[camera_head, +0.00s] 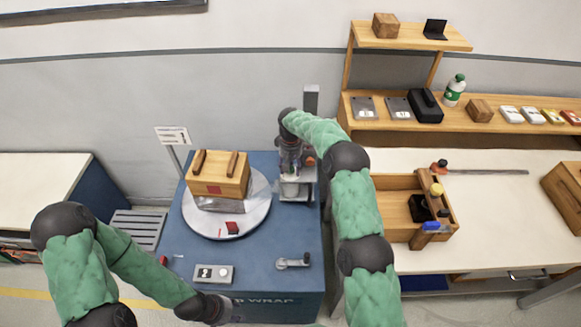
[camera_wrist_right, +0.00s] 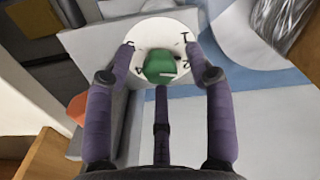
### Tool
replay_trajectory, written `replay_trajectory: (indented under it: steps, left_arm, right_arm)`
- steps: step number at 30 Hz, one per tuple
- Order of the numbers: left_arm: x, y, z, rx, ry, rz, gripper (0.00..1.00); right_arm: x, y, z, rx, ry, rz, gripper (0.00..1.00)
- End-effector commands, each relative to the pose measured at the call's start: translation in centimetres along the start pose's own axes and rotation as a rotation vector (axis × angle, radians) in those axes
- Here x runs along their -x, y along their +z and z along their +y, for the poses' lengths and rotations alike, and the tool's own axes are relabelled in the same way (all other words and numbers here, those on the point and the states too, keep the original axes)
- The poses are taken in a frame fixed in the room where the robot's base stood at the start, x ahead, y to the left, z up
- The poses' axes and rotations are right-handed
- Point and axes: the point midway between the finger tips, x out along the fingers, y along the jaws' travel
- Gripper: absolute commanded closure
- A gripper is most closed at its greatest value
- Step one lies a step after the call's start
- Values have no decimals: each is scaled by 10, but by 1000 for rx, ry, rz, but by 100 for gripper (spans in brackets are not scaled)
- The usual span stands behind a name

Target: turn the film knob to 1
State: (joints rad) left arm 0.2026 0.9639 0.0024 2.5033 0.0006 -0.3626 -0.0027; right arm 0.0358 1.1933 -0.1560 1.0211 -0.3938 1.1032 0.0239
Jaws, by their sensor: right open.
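The film knob (camera_wrist_right: 160,64) is green and sits on a round white dial (camera_wrist_right: 150,33) with dark marks around it in the right wrist view. A pale line on the knob lies toward its lower right; the marks are too small to read surely. My right gripper (camera_wrist_right: 160,60) is open, its purple fingers spread on either side of the knob and apart from it. In the head view my right gripper (camera_head: 291,165) is at the grey machine column (camera_head: 311,102), and the knob is hidden there. My left gripper (camera_head: 217,309) is low at the blue machine's front edge; its fingers are unclear.
A wooden box (camera_head: 218,180) stands on the round white turntable (camera_head: 185,218). A grey control panel (camera_head: 214,273) and a small crank-like part (camera_head: 293,262) are on the blue base (camera_head: 255,262). An orange-red part (camera_wrist_right: 78,108) is close left of my right gripper. A wooden tray (camera_head: 395,182) is to the right.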

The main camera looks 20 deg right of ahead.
Motion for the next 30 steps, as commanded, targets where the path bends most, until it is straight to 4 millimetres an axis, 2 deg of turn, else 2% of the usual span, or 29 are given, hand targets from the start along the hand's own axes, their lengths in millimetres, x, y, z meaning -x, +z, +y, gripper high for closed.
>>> replay_trajectory:
  steps: [4,5,9,10,11,20,30]
  left_arm:
    - [0,0,0,0,0,0,60]
    - [0,0,0,0,0,0,60]
    - [0,0,0,0,0,0,60]
    - [0,0,0,0,0,0,60]
    - [0,0,0,0,0,0,60]
    - [1,0,0,0,0,0,60]
    - [8,0,3,0,0,0,60]
  right_arm:
    - [0,0,0,0,0,0,45]
    - [0,0,0,0,0,0,48]
    - [0,0,0,0,0,0,88]
    - [0,0,0,0,0,0,96]
    - [0,0,0,0,0,0,100]
    - [1,0,0,20,0,0,100]
    - [2,0,0,208,0,1,100]
